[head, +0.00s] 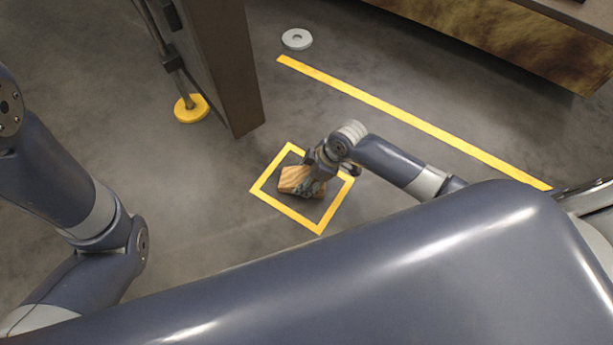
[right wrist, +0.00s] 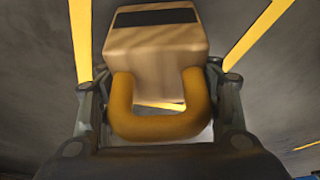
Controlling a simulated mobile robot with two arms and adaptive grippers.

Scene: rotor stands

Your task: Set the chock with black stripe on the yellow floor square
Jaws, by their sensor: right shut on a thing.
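The wooden chock (head: 292,180) is inside the yellow floor square (head: 270,172) in the head view. In the right wrist view the chock (right wrist: 155,47) shows a black stripe (right wrist: 155,16) across its top and a thick yellow-orange handle (right wrist: 160,122) on the near side. My right gripper (head: 313,184) is over the square, shut on the chock; its fingers (right wrist: 160,105) stand on both sides of the handle. I cannot tell whether the chock touches the floor. My left arm shows at the left, but its gripper is out of view.
A yellow floor line (head: 410,121) runs beyond the square. A grey disc (head: 297,39) lies on the floor at the back. A brown post (head: 222,65) and a rod on a yellow round foot (head: 191,108) stand at the upper left. A bench-like block (head: 510,35) is at the upper right.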

